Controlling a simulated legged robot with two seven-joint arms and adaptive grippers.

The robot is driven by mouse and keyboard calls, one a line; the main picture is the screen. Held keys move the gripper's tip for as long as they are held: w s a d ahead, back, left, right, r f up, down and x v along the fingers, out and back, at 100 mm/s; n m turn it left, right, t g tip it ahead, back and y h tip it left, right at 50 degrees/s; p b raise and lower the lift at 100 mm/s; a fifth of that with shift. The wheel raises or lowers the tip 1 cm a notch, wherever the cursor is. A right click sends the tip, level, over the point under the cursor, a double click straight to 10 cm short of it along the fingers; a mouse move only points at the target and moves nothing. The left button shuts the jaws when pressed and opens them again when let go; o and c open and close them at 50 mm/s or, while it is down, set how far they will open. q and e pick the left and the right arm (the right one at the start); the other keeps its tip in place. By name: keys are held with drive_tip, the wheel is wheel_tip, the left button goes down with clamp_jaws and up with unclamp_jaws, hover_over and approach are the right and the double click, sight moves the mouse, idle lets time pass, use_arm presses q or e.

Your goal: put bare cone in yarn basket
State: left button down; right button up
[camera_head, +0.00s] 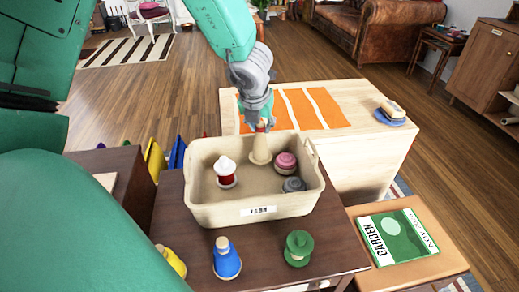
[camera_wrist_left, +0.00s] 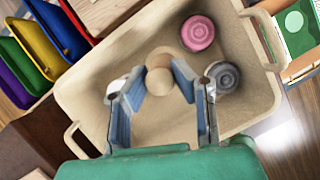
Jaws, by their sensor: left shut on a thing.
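The bare cone (camera_head: 260,151) is beige and stands upright inside the yarn basket, near its back wall. It also shows in the wrist view (camera_wrist_left: 159,80), between the fingers. My left gripper (camera_head: 259,119) reaches down from above and is shut on the cone's top; in the wrist view its fingers (camera_wrist_left: 163,85) flank the cone. I cannot tell whether the cone's base touches the basket floor. The yarn basket (camera_head: 250,211) is a beige, labelled bin on the dark table. My right gripper is not in view.
Blue (camera_head: 227,262), green (camera_head: 298,250) and yellow (camera_head: 172,262) cones stand in front. A light wooden table (camera_head: 365,160) is behind; a garden book (camera_head: 398,238) lies at right.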

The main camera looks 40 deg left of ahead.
sight(259, 149)
use_arm(q)
drive_tip(key=f+b, duration=0.2)
drive_tip(key=f, duration=0.3)
drive_tip(key=shift+a+b, duration=0.2)
drive_tip(key=shift+b, duration=0.15)
wheel_tip(259, 149, down, 4)
drive_tip(key=b, duration=0.2)
drive_tip(key=shift+d+r+b, duration=0.15)
drive_tip(key=shift+b, duration=0.25)
drive_tip(key=shift+s+r, duration=0.1)
drive_tip(key=shift+r, duration=0.05)
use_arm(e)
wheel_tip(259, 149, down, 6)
use_arm(q)
drive_tip(key=c, duration=1.3)
unclamp_jaws()
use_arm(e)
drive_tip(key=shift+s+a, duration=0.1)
use_arm(q)
drive_tip(key=shift+p+v, duration=3.05)
drive_tip(key=shift+v, duration=2.9)
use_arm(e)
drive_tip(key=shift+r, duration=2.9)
